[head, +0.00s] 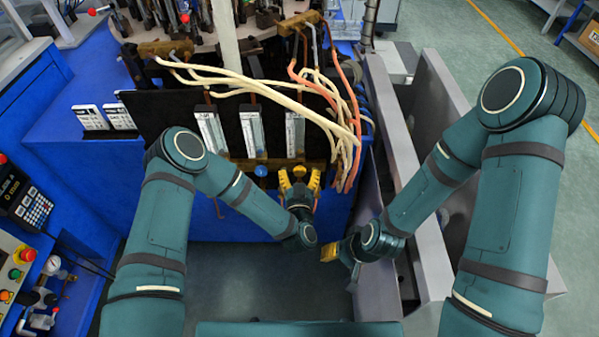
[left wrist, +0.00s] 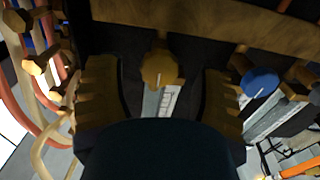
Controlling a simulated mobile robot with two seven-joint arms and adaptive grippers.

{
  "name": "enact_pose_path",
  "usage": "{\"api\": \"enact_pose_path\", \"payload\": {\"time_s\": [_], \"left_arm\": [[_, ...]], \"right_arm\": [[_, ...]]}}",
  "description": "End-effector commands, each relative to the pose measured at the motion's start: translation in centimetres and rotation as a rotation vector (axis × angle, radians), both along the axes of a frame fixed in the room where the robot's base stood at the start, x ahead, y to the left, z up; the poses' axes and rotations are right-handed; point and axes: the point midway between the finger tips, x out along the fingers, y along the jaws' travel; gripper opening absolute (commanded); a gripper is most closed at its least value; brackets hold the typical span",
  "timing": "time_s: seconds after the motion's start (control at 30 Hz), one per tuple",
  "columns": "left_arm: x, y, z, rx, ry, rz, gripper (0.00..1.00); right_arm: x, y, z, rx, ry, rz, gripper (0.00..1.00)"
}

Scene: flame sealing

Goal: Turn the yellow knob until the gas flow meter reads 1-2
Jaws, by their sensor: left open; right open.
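The yellow knob (left wrist: 162,68) shows in the left wrist view between the two yellow fingers of my left gripper (left wrist: 160,98). The fingers are open, with a gap on both sides of the knob. In the head view my left gripper (head: 299,182) is at the lower edge of the panel, in front of the rightmost flow meter (head: 294,135). That flow meter is a clear upright tube with a white scale. Part of a meter scale (left wrist: 160,102) shows behind the knob in the left wrist view; its reading is too small to tell. My right gripper (head: 330,253) is low, apart from the panel.
A blue knob (head: 261,171) sits left of my left gripper, below the middle flow meter (head: 251,130). Cream and orange hoses (head: 340,125) hang over the panel's right side. A grey metal frame (head: 395,130) stands to the right. Floor shows below the panel.

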Motion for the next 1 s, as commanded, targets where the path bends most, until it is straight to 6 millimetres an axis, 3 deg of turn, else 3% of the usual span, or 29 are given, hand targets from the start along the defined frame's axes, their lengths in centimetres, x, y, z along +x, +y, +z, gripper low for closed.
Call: {"api": "enact_pose_path", "payload": {"time_s": [0.2, 0.47, 0.5, 0.67, 0.7, 1.0], "left_arm": [[1.33, -0.03, 0.02, -0.001, 0.000, -0.001, 0.67], [1.41, -0.04, 0.05, 0.000, 0.000, -0.001, 0.67], [1.41, -0.04, 0.05, 0.000, 0.000, -0.001, 0.61], [1.40, -0.04, 0.04, 0.000, 0.000, -0.001, 0.05], [1.40, -0.04, 0.04, 0.000, 0.000, -0.001, 0.00], [1.41, -0.02, 0.05, -0.027, -0.001, -0.001, 0.00]], "right_arm": [[0.06, -0.01, -0.26, 0.000, -0.001, 0.000, 0.47], [0.06, 0.00, -0.24, 0.000, -0.002, -0.001, 0.47], [0.06, 0.00, -0.24, 0.000, -0.002, -0.001, 0.47], [0.06, 0.00, -0.24, 0.000, -0.001, 0.000, 0.47], [0.04, -0.01, -0.24, 0.000, -0.001, 0.000, 0.47], [0.04, -0.01, -0.22, 0.000, -0.001, 0.000, 0.47]]}}
